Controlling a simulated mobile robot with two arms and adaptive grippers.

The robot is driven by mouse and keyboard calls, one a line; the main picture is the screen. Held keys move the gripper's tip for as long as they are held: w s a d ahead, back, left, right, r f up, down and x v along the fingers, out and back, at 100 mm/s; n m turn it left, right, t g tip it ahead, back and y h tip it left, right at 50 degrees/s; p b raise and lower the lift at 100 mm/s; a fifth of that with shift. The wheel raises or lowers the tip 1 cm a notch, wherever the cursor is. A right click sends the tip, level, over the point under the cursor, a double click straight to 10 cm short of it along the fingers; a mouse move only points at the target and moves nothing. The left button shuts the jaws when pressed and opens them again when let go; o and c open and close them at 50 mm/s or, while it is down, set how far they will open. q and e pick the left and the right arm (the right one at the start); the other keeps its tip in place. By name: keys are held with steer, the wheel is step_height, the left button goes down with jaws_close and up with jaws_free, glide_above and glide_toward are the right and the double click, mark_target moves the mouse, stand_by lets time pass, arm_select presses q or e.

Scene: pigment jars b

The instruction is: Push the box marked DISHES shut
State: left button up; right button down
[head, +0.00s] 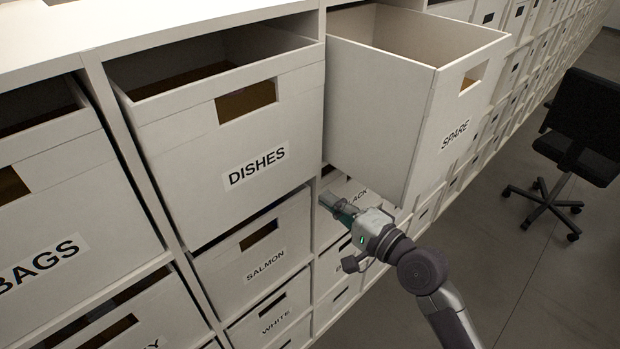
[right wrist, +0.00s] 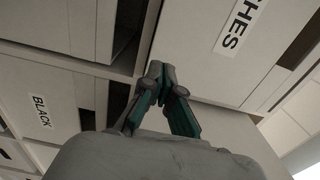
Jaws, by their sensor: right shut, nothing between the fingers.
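The box marked DISHES (head: 205,160) is a pale box in the top row of the shelf, with a cut-out handle hole and a black-lettered label. My right gripper (head: 328,201) is shut and empty, just below and right of the DISHES box's lower right corner. Its fingertips also show in the right wrist view (right wrist: 162,74); contact with the box is not clear. My left gripper is out of view.
The box marked SPARE (head: 385,110) stands far out, right of DISHES and above my right gripper. BAGS (head: 60,190) is left, SALMON (head: 235,285) below, and BLACK (head: 345,190) behind my gripper. A black chair (head: 585,125) stands on open floor at right.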

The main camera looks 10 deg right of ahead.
mark_target(301, 178)
steer(key=p+x, duration=0.1)
steer(key=x, duration=0.4)
steer(key=shift+w+a+r, duration=0.1)
steer(key=shift+w+a, duration=0.05)
steer(key=shift+w, duration=0.15)
steer(key=shift+w+a+p, duration=0.25)
steer(key=shift+w+p, duration=0.05)
steer(key=x, duration=0.3)
steer(key=shift+w+a, duration=0.15)
steer(key=shift+w, duration=0.1)
steer(key=shift+w+a, duration=0.1)
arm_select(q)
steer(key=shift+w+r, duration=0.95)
arm_select(e)
steer(key=shift+r, duration=0.1)
